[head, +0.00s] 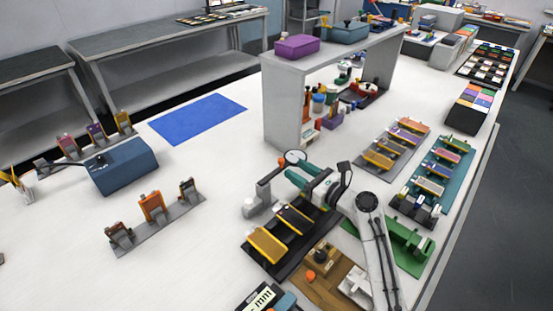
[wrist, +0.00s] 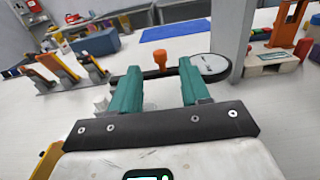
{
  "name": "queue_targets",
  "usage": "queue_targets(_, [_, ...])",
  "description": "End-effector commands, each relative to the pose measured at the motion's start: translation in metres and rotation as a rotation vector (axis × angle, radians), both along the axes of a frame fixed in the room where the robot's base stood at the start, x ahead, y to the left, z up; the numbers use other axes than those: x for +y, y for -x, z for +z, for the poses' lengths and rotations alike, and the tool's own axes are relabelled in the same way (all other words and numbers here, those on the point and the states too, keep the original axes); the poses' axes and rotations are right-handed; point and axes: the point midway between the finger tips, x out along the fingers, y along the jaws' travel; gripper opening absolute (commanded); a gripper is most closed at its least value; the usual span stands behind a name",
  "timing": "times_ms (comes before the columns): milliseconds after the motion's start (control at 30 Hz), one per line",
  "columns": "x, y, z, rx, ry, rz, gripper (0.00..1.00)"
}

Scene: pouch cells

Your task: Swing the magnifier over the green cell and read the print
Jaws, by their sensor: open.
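The magnifier (head: 295,157) is a round lens in a dark rim on a grey stand, just beyond my fingertips in the head view. In the wrist view the magnifier lens (wrist: 209,65) is beyond my right finger, on a dark bar with an upright orange knob (wrist: 160,60). My gripper (wrist: 160,78) has two teal fingers, apart, with the knob showing between and beyond them. In the head view my gripper (head: 298,172) is close to the lens. I cannot pick out a green cell for sure; a yellow-orange cell (head: 267,246) and a dark cell (head: 295,218) lie on a black tray.
A green board (head: 408,247) lies right of my arm. A wooden block (head: 322,272) is in front. A grey shelf (head: 285,105) stands behind the magnifier. Orange and grey holders (head: 152,208) and a blue box (head: 123,166) stand left, with clear white table between.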

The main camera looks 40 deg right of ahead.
Motion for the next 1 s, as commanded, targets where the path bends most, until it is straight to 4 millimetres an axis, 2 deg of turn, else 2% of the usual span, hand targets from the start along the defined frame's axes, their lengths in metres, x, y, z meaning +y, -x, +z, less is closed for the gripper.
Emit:
queue_targets(300, [0.002, -0.059, 0.002, -0.001, 0.001, 0.001, 0.46])
queue_targets(500, [0.003, -0.081, 0.001, -0.001, 0.0, 0.0, 0.46])
queue_targets(900, [0.003, -0.088, 0.0, 0.0, 0.0, 0.0, 0.46])
queue_targets(1000, [0.003, -0.088, 0.0, 0.0, 0.0, 0.0, 0.38])
